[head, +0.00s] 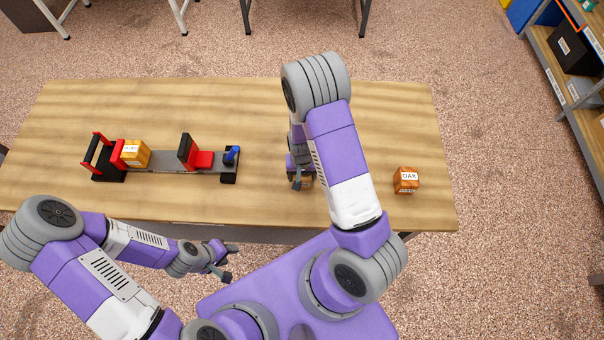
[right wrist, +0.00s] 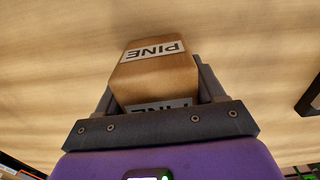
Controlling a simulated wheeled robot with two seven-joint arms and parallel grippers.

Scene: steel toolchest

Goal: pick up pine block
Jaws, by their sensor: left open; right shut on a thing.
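The pine block (right wrist: 158,75) is a light wooden cube with white PINE labels, seen large in the right wrist view. My right gripper (right wrist: 155,92) is shut on it, with a finger on each side. In the head view, the right gripper (head: 302,180) is over the table's front half, and its arm hides most of the block (head: 307,181). I cannot tell whether the block touches the table. My left gripper (head: 226,261) is open and empty, in front of the table's front edge.
On the wooden table (head: 250,105), a clamp-like fixture (head: 170,160) with red and black jaws holds a yellow-orange block (head: 136,153) at its left end. An orange-brown OAK block (head: 406,180) stands at the right. The table's back strip is clear.

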